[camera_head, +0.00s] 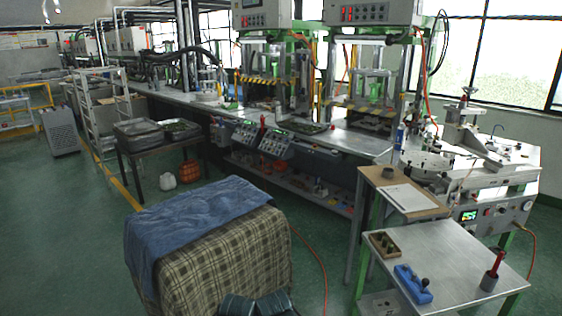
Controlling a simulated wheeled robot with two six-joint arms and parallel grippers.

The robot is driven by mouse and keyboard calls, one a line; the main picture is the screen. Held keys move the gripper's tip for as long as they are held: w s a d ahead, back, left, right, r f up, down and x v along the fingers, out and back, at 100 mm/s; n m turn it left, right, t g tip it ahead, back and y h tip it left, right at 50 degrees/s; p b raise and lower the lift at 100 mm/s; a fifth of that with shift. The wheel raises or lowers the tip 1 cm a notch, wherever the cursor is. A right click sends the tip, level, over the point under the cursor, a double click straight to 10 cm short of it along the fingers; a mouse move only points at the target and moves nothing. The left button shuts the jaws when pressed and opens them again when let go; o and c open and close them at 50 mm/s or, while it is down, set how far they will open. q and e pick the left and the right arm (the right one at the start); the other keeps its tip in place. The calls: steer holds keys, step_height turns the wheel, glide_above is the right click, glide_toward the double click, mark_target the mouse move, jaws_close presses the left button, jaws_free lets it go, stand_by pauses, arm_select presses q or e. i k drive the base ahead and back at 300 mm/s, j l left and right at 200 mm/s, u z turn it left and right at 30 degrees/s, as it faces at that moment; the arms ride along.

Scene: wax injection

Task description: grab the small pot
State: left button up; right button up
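A small dark grey pot (489,283) stands on the right side of the grey metal side table at the lower right. A red-handled tool (498,262) stands upright in it or just behind it; I cannot tell which. Neither of my grippers is clearly visible in the head view, so nothing shows at the pot.
A blue tool (413,284) and a brown block with holes (384,244) lie left of the pot on the side table (450,262). Behind is a wooden stand with paper (408,198). A cloth-covered block (225,255) fills the lower middle. Green floor (335,225) lies between.

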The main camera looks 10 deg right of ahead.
mark_target(388, 173)
steer(key=i+j+z, duration=0.1)
steer(key=i+z, duration=0.15)
steer(key=i, duration=0.25)
steer(key=i+j+z, duration=0.25)
steer(key=i, duration=0.25)
steer(key=i+j+z, duration=0.25)
steer(key=i, duration=0.2)
steer(key=i+l, duration=0.05)
steer(key=l, duration=0.05)
